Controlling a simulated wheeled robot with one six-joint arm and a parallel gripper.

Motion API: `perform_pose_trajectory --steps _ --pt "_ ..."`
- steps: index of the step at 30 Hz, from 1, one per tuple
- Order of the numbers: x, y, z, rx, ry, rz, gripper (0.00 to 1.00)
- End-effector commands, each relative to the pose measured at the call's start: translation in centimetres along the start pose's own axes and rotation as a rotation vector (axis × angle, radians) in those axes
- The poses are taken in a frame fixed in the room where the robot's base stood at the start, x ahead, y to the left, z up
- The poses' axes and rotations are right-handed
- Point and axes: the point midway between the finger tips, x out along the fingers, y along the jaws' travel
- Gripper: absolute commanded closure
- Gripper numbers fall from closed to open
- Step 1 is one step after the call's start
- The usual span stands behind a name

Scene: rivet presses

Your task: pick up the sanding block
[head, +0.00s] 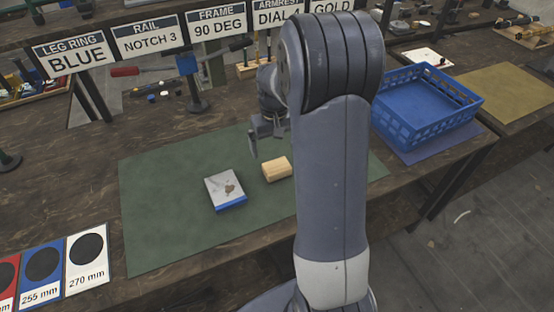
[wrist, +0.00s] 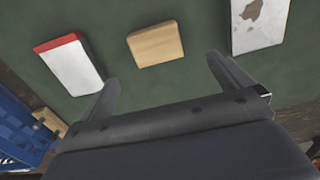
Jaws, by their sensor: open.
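The tan block (head: 276,169), which looks like the sanding block, lies on the green mat (head: 160,200). In the wrist view the same block (wrist: 155,44) lies just beyond and between my fingertips, not touched by them. My gripper (wrist: 162,72) is open and empty, its two fingers spread wide. In the head view my gripper (head: 262,140) hangs above the mat behind the block, partly hidden by my arm.
A white-topped, blue-edged block with a brown stain (head: 226,189) lies left of the tan block. A white block with a red edge (wrist: 70,64) lies on its other side. A blue crate (head: 425,108) stands to the right. The mat's left part is clear.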

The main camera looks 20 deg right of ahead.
Motion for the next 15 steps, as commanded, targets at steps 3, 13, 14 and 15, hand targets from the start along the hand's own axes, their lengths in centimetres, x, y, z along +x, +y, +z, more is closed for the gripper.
perform_pose_trajectory --steps 3,13,14,15 --pt "2.1 0.0 0.2 0.0 -0.005 -0.001 0.02" --pt "5.2 0.2 0.3 0.001 -0.004 -0.001 0.02" --pt "5.6 0.3 0.4 0.002 -0.005 -0.001 0.02" --pt "6.2 0.4 0.5 0.002 -0.006 -0.002 0.02"
